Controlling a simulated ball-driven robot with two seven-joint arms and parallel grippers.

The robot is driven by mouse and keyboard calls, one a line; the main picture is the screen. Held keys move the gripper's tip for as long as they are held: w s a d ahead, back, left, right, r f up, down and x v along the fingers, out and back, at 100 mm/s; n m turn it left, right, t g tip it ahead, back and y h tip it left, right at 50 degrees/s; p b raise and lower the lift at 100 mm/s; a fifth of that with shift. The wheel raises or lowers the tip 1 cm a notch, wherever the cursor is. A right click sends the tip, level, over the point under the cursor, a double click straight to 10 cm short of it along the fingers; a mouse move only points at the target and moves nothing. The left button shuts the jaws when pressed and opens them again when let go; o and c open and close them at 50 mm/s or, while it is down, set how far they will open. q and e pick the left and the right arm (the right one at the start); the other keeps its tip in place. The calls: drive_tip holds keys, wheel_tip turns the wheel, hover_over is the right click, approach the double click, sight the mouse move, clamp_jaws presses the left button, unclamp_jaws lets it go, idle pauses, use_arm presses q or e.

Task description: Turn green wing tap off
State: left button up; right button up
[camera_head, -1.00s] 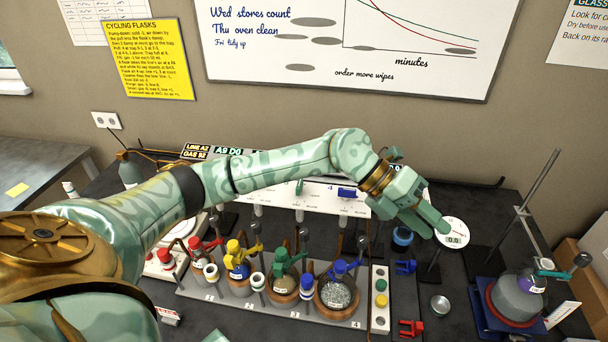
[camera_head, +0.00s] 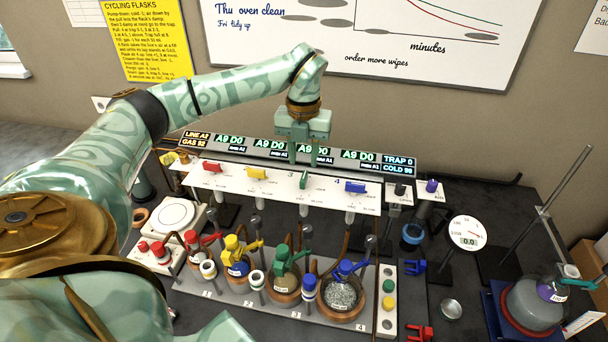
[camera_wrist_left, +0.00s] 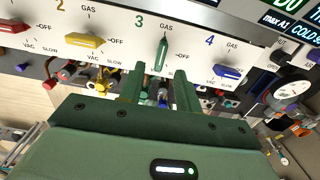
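The green wing tap (camera_head: 304,180) is at position 3 on the white panel. In the wrist view its handle (camera_wrist_left: 161,53) stands upright, with its upper end at the GAS label and OFF marked to its right. My left gripper (camera_head: 303,153) hangs from above just behind the tap in the head view. In the wrist view its two fingers (camera_wrist_left: 160,90) are apart, with a gap between them below the tap; nothing is gripped and they do not appear to touch the handle. My right gripper is not in view.
A yellow wing tap (camera_head: 257,174) and a blue one (camera_head: 355,187) flank the green tap, both lying sideways; a red one (camera_head: 212,167) is farther left. Flasks with coloured clamps stand on a rack (camera_head: 250,312) in front. Displays (camera_head: 385,162) run behind the panel.

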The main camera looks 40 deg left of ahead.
sight(304, 176)
use_arm(q)
wheel_tip(304, 176, down, 6)
drive_tip(key=shift+r, duration=0.1)
clamp_jaws()
